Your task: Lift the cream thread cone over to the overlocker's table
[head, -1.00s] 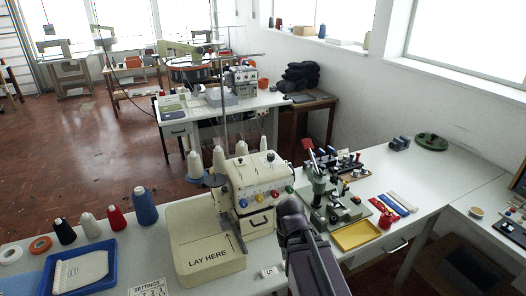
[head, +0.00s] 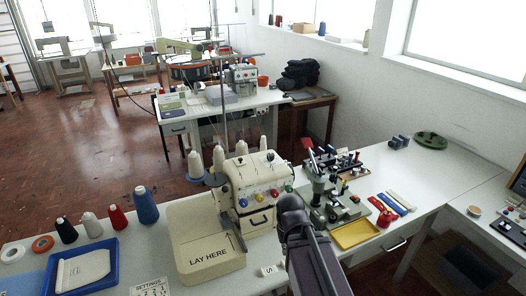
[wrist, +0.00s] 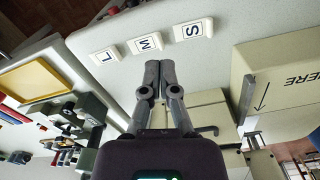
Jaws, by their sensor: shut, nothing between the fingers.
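The cream thread cone (head: 91,225) stands upright on the white bench at the left, between a black cone (head: 66,231) and a red cone (head: 118,218). The overlocker (head: 250,190) stands mid-bench. Its cream table (head: 190,240), marked LAY HERE, is bare and also shows at the right of the wrist view (wrist: 275,75). My gripper (wrist: 159,70) is shut and empty, near the S, M and L blocks. In the head view my own arm hides the fingers, well to the right of the cream cone.
A blue cone (head: 146,206) stands beside the red one. A blue tray (head: 85,270) with a pale piece lies in front of the cones. The green buttonhole machine (head: 325,195) and a yellow tray (head: 355,234) are right of the overlocker. Several pale cones stand behind the overlocker.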

